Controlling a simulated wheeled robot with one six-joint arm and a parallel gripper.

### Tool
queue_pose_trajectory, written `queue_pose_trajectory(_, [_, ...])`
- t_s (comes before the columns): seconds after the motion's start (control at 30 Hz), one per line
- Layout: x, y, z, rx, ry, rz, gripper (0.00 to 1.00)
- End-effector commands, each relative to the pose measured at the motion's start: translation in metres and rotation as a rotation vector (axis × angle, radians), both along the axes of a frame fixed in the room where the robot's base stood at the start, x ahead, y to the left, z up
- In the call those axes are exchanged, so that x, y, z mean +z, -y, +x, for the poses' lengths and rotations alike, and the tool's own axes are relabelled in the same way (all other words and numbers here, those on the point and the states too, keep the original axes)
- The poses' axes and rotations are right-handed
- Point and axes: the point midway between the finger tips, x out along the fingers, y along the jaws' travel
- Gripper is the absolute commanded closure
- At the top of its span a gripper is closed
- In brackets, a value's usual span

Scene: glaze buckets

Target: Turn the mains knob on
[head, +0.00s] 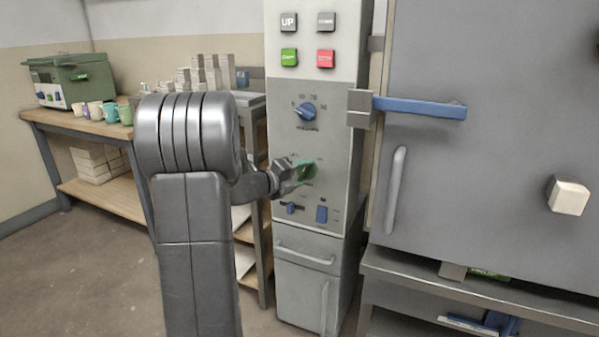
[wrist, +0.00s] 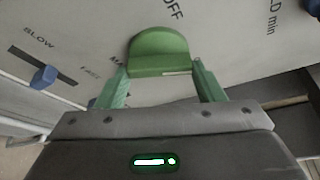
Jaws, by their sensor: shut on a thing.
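The mains knob is a round green knob (head: 309,172) with a raised grip bar, low on the grey control panel (head: 340,135). It also shows in the wrist view (wrist: 158,46), with the word OFF printed on the panel beyond it, up and to the right. My gripper (head: 299,170) reaches the panel from the left. In the wrist view my gripper (wrist: 160,70) has its green fingers on either side of the knob's grip bar, shut on it. In the head view the gripper partly hides the knob and its markings.
A blue dial (head: 305,112) sits above the knob. A blue slider (head: 291,208) and a blue switch (head: 322,214) sit below. The grey door (head: 480,150) with a blue lever (head: 420,107) stands right. A bench (head: 70,121) with cups is at left.

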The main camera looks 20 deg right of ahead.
Motion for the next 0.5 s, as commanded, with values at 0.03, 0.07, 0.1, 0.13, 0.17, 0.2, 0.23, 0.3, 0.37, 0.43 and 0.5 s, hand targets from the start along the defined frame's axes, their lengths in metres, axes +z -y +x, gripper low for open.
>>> queue_pose_trajectory(0.03, [0.0021,0.0002,-0.0006,-0.001,0.032,0.028,0.61])
queue_pose_trajectory(0.07, [0.0021,0.0003,-0.0004,0.000,0.052,0.045,0.61])
queue_pose_trajectory(0.1, [0.0021,0.0004,-0.0006,-0.001,0.076,0.066,0.61])
queue_pose_trajectory(0.13, [0.0020,0.0006,-0.0007,-0.001,0.095,0.083,0.61])
queue_pose_trajectory(0.17, [0.0020,0.0006,-0.0006,0.000,0.112,0.098,0.61])
queue_pose_trajectory(0.2, [0.0022,0.0007,-0.0008,-0.001,0.135,0.116,0.61])
queue_pose_trajectory(0.23, [0.0021,0.0007,-0.0009,-0.002,0.151,0.130,0.61])
queue_pose_trajectory(0.3, [0.0021,0.0005,-0.0007,0.000,0.185,0.159,0.61])
queue_pose_trajectory(0.37, [0.0020,0.0005,-0.0007,-0.001,0.211,0.181,0.61])
queue_pose_trajectory(0.43, [0.0018,0.0004,-0.0006,0.000,0.238,0.203,0.61])
queue_pose_trajectory(0.5, [0.0016,0.0006,-0.0008,0.000,0.259,0.221,0.61])
